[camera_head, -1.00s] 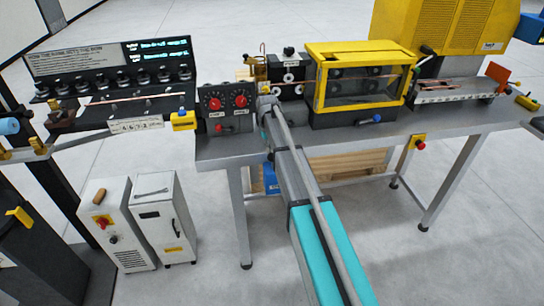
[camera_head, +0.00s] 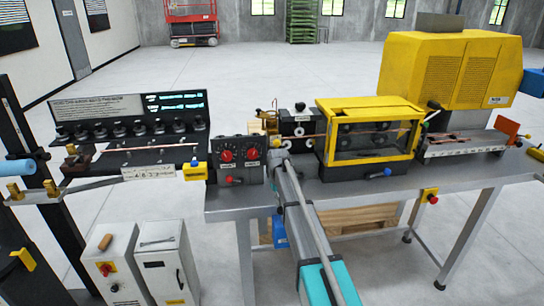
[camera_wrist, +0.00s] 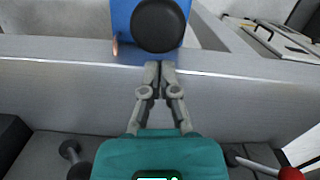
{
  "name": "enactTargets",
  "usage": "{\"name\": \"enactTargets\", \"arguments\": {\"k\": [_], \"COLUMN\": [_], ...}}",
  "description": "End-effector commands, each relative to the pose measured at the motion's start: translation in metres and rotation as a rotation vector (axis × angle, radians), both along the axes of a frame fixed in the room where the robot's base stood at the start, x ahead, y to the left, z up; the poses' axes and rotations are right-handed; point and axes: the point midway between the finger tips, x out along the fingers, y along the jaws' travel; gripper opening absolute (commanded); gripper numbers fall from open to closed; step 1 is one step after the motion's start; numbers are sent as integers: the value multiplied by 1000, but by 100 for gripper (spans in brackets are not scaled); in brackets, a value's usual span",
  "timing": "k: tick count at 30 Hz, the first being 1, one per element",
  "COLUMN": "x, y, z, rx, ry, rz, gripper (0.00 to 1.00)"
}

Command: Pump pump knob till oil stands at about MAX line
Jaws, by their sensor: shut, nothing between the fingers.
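A round black knob (camera_wrist: 158,24) on a blue body (camera_wrist: 124,18) shows at the top of the wrist view; it looks like the pump knob. My gripper (camera_wrist: 160,68) has its two grey fingertips together, with nothing between them. The tips appear just below the knob in the picture; I cannot tell whether they touch it. In the head view my arm reaches over the bench to the black panel with red dials (camera_head: 239,156), and its gripper cannot be made out. No oil level or MAX line is readable in either view.
The bench (camera_head: 345,193) carries a yellow-framed guard box (camera_head: 368,112) and a gauge rack (camera_head: 130,128) stands at left. A red-ended lever (camera_wrist: 288,173) is low right in the wrist view. White cabinets (camera_head: 165,260) stand on the floor. Open floor lies behind the bench.

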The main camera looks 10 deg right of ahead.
Motion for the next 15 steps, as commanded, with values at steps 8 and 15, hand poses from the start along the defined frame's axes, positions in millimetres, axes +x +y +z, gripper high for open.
{"name": "enactTargets", "arguments": {"k": [8,15], "x": [-5,-12], "y": [0,-1], "z": [15,38], "rx": [10,25], "ry": [-11,-29], "rz": [103,292], "gripper": [0,0]}}
